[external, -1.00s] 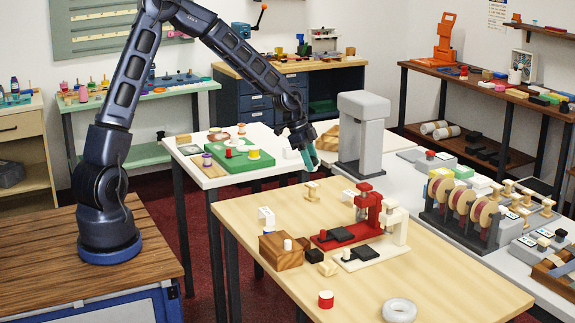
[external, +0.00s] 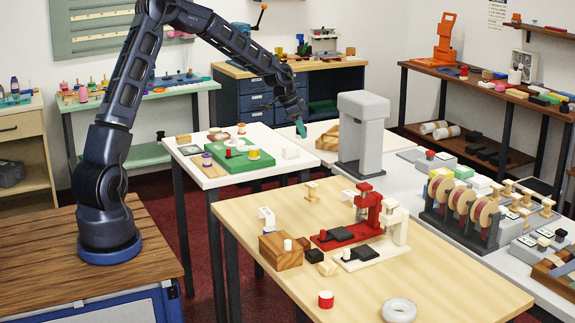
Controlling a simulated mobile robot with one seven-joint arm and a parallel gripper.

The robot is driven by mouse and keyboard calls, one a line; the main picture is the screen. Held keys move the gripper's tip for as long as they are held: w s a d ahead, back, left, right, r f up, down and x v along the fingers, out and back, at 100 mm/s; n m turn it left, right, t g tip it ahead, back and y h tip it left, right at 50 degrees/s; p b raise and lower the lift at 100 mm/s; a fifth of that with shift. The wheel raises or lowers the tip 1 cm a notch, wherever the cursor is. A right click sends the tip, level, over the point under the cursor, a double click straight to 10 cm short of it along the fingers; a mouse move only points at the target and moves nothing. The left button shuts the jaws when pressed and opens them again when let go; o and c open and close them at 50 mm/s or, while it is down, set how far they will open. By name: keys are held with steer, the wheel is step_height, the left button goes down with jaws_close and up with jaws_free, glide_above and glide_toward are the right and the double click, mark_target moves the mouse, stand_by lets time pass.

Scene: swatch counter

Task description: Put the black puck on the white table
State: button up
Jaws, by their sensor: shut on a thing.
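My gripper (external: 300,129), with teal fingertips, hangs in the air above and behind the right part of the white table (external: 270,138). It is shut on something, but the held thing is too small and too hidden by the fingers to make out. I cannot clearly identify the black puck anywhere in view.
A light wooden table (external: 350,290) stands in front, with red and white presses on it. A tall grey stand (external: 362,130) rises to the right of my gripper. The white table's back right part is clear.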

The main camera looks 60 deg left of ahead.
steer(key=w+a+n+y, duration=0.15)
steer(key=a+n, duration=0.25)
steer(key=a, duration=1.5)
step_height(320, 180, up, 3)
steer(key=n+g+y, duration=0.1)
steer(key=n+y, duration=0.3)
steer(key=n, duration=0.6)
glide_above(197, 135)
steer(key=f, duration=1.2)
steer(key=d+f, duration=0.1)
steer(key=f, duration=0.6)
steer(key=shift+s, duration=0.35)
steer(key=shift+f, duration=0.15)
steer(key=o, duration=1)
steer(key=shift+c, duration=0.2)
steer(key=shift+a, duration=0.1)
